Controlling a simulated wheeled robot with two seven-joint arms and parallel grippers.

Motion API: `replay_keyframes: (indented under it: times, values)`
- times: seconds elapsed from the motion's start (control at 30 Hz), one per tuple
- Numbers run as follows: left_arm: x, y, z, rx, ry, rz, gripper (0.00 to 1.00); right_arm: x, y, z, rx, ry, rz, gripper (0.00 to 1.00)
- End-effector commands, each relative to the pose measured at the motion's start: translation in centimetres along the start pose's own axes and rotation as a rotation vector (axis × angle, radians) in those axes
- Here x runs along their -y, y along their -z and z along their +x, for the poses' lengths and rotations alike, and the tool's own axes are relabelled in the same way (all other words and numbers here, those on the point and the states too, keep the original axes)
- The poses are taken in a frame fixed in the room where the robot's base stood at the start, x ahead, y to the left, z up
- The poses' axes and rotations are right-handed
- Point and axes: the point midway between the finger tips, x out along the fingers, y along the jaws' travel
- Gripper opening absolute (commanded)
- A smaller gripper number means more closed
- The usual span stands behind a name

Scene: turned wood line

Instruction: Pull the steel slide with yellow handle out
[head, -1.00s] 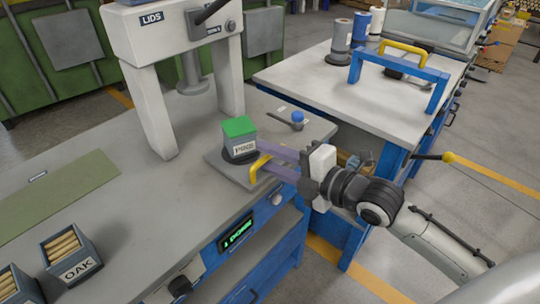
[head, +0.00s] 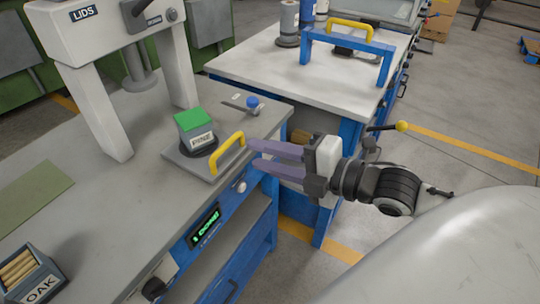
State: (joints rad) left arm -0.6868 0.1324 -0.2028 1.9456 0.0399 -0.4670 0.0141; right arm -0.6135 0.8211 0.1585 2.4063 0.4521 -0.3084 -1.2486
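The steel slide (head: 216,172) is a flat grey plate on the bench, in front of the lid press. Its yellow handle (head: 227,155) stands at the plate's right side. A grey box labelled PINE (head: 202,141) with a green top sits on a dark round base on the slide. My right gripper (head: 252,154) has two purple fingers pointing left at the handle. They are spread with a gap between them, just right of the handle, and look empty and clear of it. My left gripper is not in view.
The lid press (head: 100,105) stands behind the slide. A small lever with a blue knob (head: 252,102) lies behind the handle. A second bench (head: 290,70) with a blue frame (head: 345,45) stands at the back right. An OAK box (head: 35,277) is front left.

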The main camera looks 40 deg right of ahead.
Motion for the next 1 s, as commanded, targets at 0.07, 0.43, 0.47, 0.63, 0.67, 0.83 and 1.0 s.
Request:
replay_keyframes:
  times: [0.07,0.43,0.47,0.63,0.67,0.83,1.0]
  values:
    - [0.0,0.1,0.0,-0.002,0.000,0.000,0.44,0.1,0.1,-0.6,-0.001,0.002,-0.001,0.29]
    - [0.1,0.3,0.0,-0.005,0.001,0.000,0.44,-0.1,0.1,-1.1,-0.002,-0.001,-0.002,0.29]
    - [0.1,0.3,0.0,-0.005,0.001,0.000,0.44,-0.1,0.1,-1.1,-0.002,-0.001,-0.002,0.29]
    - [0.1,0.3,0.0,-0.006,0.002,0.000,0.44,-0.1,0.1,-1.1,-0.001,-0.001,-0.002,0.29]
    - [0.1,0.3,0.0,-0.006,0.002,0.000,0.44,-0.1,0.1,-1.1,-0.001,0.000,-0.002,0.29]
    - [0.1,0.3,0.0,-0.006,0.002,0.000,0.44,0.3,-0.1,-1.1,0.005,0.005,0.016,0.29]
    - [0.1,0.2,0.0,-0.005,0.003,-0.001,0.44,6.2,-1.5,-1.1,0.099,0.077,0.291,0.29]
